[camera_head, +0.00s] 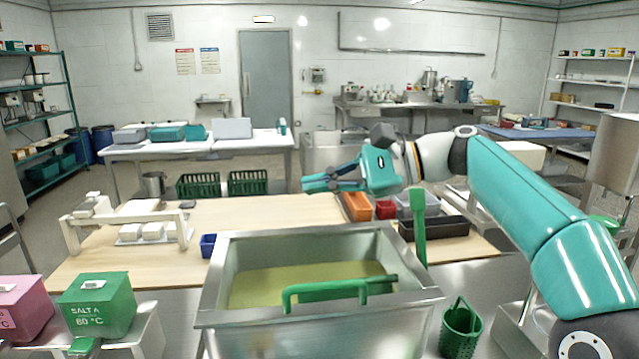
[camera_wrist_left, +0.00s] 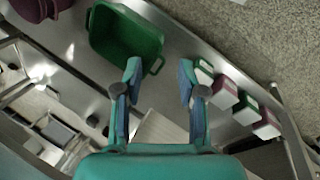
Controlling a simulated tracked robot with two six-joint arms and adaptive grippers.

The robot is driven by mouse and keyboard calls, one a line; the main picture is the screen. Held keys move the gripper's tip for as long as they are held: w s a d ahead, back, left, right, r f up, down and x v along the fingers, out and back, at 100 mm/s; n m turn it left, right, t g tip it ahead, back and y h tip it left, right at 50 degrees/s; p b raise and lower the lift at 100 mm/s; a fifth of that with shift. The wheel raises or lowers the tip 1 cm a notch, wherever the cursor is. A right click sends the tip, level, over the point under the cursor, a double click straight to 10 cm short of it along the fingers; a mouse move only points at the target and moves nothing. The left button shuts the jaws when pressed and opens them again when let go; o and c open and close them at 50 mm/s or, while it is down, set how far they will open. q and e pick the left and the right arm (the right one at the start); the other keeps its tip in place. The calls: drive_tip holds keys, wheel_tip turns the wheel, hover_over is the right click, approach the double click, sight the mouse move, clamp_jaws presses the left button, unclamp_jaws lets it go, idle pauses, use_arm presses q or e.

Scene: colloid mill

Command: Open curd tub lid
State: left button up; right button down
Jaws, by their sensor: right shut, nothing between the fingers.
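My right gripper (camera_head: 306,184) reaches in from the right in the head view, shut and empty, above the far edge of the wooden tabletop. My left gripper (camera_wrist_left: 158,75) shows only in the left wrist view, with its two fingers apart and nothing between them. A green tub with side handles (camera_wrist_left: 122,42) lies beyond the left finger there, its inside visible and no lid on it. Which container is the curd tub, and where its lid is, I cannot tell. A steel vat (camera_head: 322,321) with yellowish liquid and a green handled tool (camera_head: 326,288) stands front centre.
A green box marked SALT A (camera_head: 97,305) and a pink box (camera_head: 22,308) stand at the front left. A white press-like frame (camera_head: 125,222) stands on the wooden tabletop (camera_head: 262,212). Orange (camera_head: 356,206) and red bins (camera_head: 386,209) lie right of centre. A green basket (camera_head: 461,330) hangs front right.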

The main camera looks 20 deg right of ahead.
drive_tip(key=c, duration=1.2)
unclamp_jaws()
drive_tip(key=v, duration=1.2)
drive_tip(key=shift+f, duration=0.1)
